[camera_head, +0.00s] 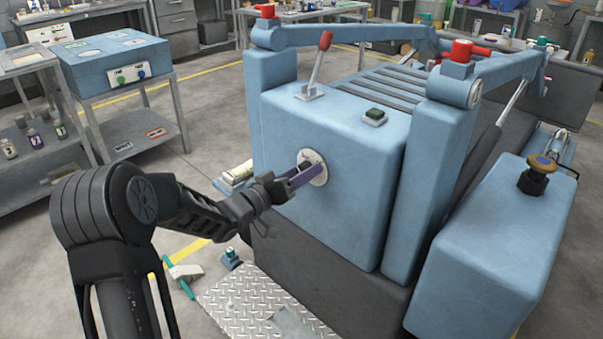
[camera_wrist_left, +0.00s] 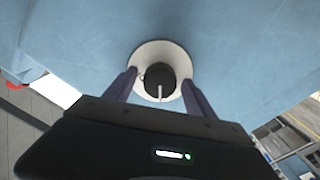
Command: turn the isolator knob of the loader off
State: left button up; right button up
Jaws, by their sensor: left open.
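The isolator knob (camera_wrist_left: 159,80) is a black round knob with a pale pointer line, on a round white plate (camera_wrist_left: 148,52) on the loader's blue face. In the wrist view the pointer line runs downward from the knob. My left gripper (camera_wrist_left: 157,82) is open, with one finger on each side of the knob; I cannot tell whether they touch it. In the head view the loader (camera_head: 340,130) is a large blue machine, and the same left gripper (camera_head: 304,172) reaches its white plate (camera_head: 318,168) from the left, mostly covering the knob. My right gripper is not in view.
A lever with a red grip (camera_head: 322,45) and a green button (camera_head: 374,115) are on top of the loader. A blue box with knobs (camera_head: 115,60) stands on a bench at left. Tread plate (camera_head: 235,295) lies below.

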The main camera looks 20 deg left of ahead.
pick_arm(q)
jog(key=v, duration=0.7)
jog(key=shift+s+a, duration=0.15)
jog(key=shift+s, duration=0.25)
notch_tip(320, 180, down, 7)
jog(key=a+g+y, duration=0.2)
jog(key=a+y, duration=0.1)
jog(key=y, duration=0.1)
jog(key=s+d+f+n+g+p, duration=0.1)
jog(key=s+d+f+g+p, duration=0.1)
jog(key=d+f, duration=0.35)
jog(key=s+d+f+g+p, duration=0.2)
jog(key=s+f+g, duration=0.1)
jog(key=f, duration=0.5)
jog(key=s+d+f+g+h+p, duration=0.1)
jog(key=s+d+f+g+p, duration=0.2)
jog(key=s+d, duration=0.8)
jog(key=s+d+f+m+g+h+p, duration=0.1)
jog(key=s+d+f+g+p, duration=0.3)
jog(key=s+d, duration=0.7)
jog(key=s+f+g, duration=0.1)
jog(key=s+g, duration=0.1)
jog(key=shift+s+f+m, duration=0.2)
jog(key=shift+s+m, duration=0.1)
jog(key=shift+s, duration=0.1)
